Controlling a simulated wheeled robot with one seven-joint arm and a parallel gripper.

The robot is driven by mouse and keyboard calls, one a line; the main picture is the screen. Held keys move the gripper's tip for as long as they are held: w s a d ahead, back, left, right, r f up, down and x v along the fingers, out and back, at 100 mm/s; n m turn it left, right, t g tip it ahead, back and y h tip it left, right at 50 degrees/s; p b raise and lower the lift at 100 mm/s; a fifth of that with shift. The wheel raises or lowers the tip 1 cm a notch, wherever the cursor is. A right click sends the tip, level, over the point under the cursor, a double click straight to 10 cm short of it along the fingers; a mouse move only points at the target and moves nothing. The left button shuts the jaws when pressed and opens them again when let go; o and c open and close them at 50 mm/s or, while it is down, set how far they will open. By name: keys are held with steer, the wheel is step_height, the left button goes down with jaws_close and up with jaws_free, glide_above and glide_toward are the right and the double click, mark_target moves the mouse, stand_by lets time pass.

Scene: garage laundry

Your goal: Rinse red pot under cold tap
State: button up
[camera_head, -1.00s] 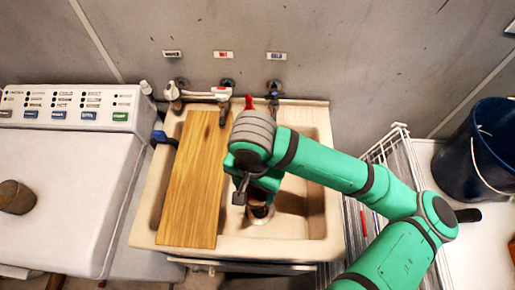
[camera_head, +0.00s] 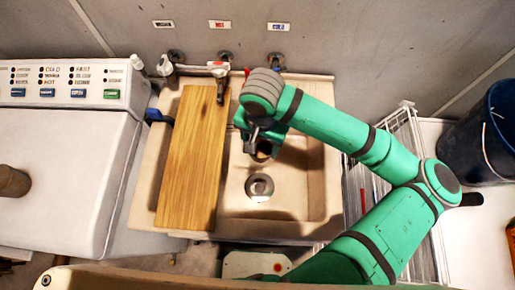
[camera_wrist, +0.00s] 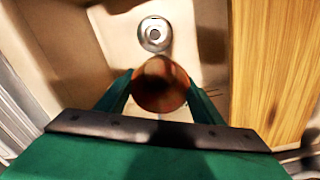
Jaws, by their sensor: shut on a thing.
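My gripper (camera_head: 260,140) is over the back of the right-hand sink basin (camera_head: 308,190). It is shut on a round, reddish-brown pot. In the wrist view the pot (camera_wrist: 160,85) sits between the green fingers, its dark, shadowed interior facing the camera. In the head view the gripper mostly hides it. The cold tap (camera_head: 276,60) is on the wall just behind my gripper, under a blue-lettered label (camera_head: 279,27); my wrist hides its lower part. I see no running water.
A wooden board (camera_head: 195,160) covers the sink's left side. The hot tap (camera_head: 220,70) stands behind the board's top end. The drain (camera_head: 259,187) is clear. A wire rack (camera_head: 360,185) and a dark blue bucket (camera_head: 490,135) are at right, a white washer (camera_head: 65,170) at left.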

steer(key=w+d+f, duration=0.2)
steer(key=w+d, duration=0.1)
steer(key=w, duration=0.6)
steer(key=shift+d, duration=0.15)
stand_by(0.4)
steer(key=shift+d, duration=0.2)
stand_by(0.4)
steer(key=shift+s+d, duration=0.1)
steer(key=shift+d, duration=0.25)
steer(key=shift+a, duration=0.2)
steer(key=shift+w+a, duration=0.25)
steer(key=shift+a, duration=0.1)
steer(key=shift+s+d, duration=0.1)
steer(key=shift+d, duration=0.05)
stand_by(0.3)
steer(key=shift+s+d, duration=0.15)
steer(key=shift+d, duration=0.25)
